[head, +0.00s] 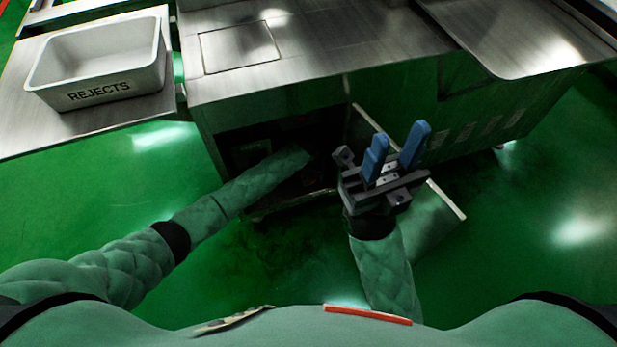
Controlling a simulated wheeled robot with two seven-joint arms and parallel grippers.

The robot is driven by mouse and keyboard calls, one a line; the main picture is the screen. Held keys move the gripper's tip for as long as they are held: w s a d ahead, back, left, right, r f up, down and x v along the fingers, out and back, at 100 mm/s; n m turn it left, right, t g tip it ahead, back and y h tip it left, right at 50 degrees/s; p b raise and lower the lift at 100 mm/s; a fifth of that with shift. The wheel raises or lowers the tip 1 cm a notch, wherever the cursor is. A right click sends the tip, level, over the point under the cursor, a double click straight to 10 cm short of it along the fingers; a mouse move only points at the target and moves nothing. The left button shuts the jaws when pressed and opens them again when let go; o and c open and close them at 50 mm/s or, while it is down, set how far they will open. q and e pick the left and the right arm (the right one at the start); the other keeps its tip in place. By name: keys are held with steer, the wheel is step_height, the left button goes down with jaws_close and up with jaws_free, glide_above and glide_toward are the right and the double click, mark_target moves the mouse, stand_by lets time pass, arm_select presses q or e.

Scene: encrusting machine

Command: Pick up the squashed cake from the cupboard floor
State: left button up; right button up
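The cupboard (325,192) is the dark opening under the steel machine, and part of its floor edge shows. My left arm comes in from the left and reaches into the opening; its gripper is hidden in the dark inside. The squashed cake cannot be seen; the arm and the shadow cover much of the cupboard floor. My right gripper (396,152) is outside, in front of the cupboard's right side, with its blue fingers pointing up. The fingers are apart with nothing between them.
The cupboard door (440,200) stands open on the right, close behind my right gripper. A white bin marked REJECTS (95,95) stands on the steel table (150,97) at the left. The machine's steel top (310,60) spans above the cupboard. Green floor (540,220) is clear at right.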

arm_select(q)
steer(key=c, duration=0.8)
